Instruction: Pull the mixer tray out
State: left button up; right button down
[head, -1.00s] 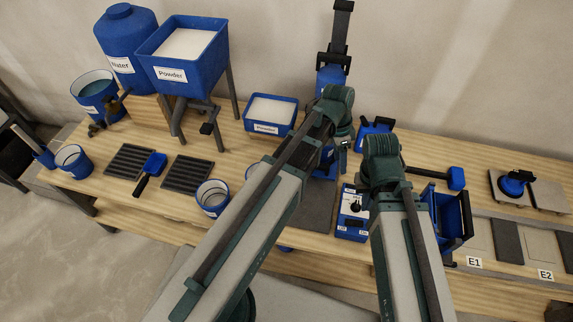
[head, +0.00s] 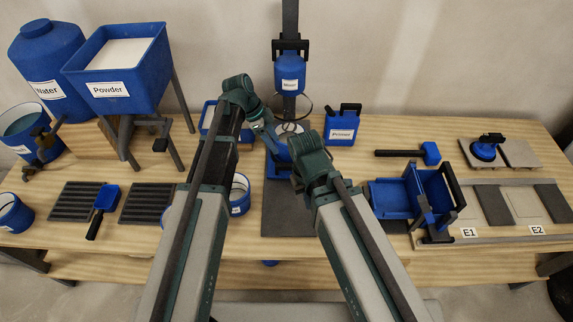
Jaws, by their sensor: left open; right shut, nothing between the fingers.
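The mixer (head: 290,72) is a blue labelled head on a dark upright column at the back middle of the bench, with a wire loop below it. The blue mixer tray (head: 279,170) is under it, partly covered by my arms. My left gripper (head: 270,137) is open, pointing down beside the tray at its back left; whether it touches the tray I cannot tell. My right gripper (head: 299,178) is shut and empty, mostly hidden by its own wrist, in front of the tray's right side.
A dark mat (head: 285,222) lies before the mixer. A blue primer can (head: 342,126) stands to the right, and a blue bin (head: 433,190) is right of my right arm. A mallet (head: 430,153) lies behind it. Powder (head: 112,88) and water (head: 45,58) containers stand left.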

aim_at(289, 165)
pick_arm(q)
jog(key=b+x, duration=1)
jog(key=x, duration=0.2)
pick_arm(e)
notch_tip(289, 165, down, 11)
jog(key=shift+f, duration=0.1)
pick_arm(q)
grip_shut()
dwell(0.6)
